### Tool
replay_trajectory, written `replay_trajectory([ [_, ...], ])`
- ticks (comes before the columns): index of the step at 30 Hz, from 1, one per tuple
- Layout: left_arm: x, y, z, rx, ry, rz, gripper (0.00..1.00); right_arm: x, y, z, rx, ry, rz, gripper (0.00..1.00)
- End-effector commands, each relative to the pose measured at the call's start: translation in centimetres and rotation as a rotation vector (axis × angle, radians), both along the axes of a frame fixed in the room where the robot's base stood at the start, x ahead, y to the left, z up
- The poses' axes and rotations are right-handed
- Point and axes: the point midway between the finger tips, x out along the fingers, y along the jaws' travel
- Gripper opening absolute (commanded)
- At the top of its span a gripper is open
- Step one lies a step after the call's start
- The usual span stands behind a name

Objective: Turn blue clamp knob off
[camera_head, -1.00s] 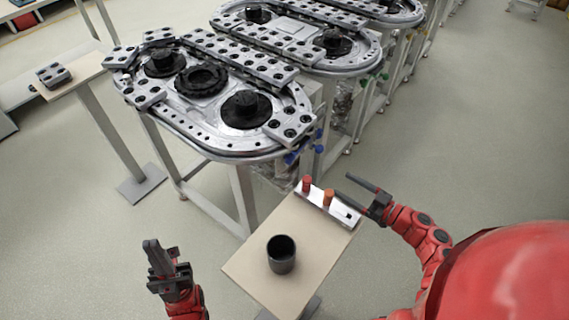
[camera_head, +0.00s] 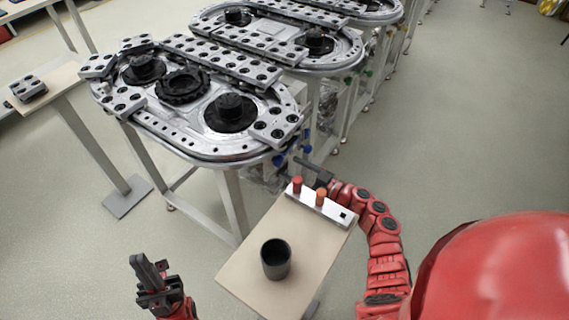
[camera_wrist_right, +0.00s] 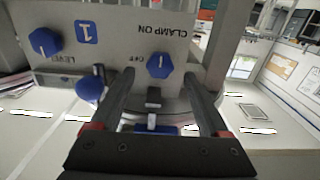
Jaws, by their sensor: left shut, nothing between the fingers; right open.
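In the right wrist view the blue clamp knob (camera_wrist_right: 159,65) sits on a grey panel (camera_wrist_right: 115,52) under upside-down "CLAMP ON" and "OFF" lettering. My right gripper (camera_wrist_right: 158,75) is open, its fingertips on either side of the knob in the picture; I cannot tell whether they touch it. In the head view my right gripper (camera_head: 310,170) is beside the near right corner of the ring track (camera_head: 215,150), at small blue knobs (camera_head: 279,160). My left gripper (camera_head: 148,272) is shut and empty, low at the left, away from the track.
A second blue knob (camera_wrist_right: 45,41) and a blue part (camera_wrist_right: 90,90) are on the left in the wrist view. A small table (camera_head: 240,275) with a black cup (camera_head: 276,259) and a strip with red (camera_head: 297,185) and orange (camera_head: 320,197) pegs stands close below the right gripper.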

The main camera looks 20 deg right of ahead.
Motion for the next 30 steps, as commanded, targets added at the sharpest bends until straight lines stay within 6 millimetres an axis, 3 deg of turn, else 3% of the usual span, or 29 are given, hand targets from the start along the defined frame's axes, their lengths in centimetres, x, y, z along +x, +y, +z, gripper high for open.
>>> replay_trajectory([
  [7,0.0,0.0,0.1,0.0,0.0,0.0,0.0,2.7,1.9,0.0,-0.001,0.001,-0.003,0.79],
  [18,0.0,0.0,0.1,0.0,0.0,0.0,0.0,3.0,2.4,-0.1,-0.001,0.002,-0.001,0.79],
  [30,0.0,0.0,0.1,0.0,0.0,0.0,0.0,3.0,2.4,-0.1,-0.001,0.002,-0.001,0.07],
])
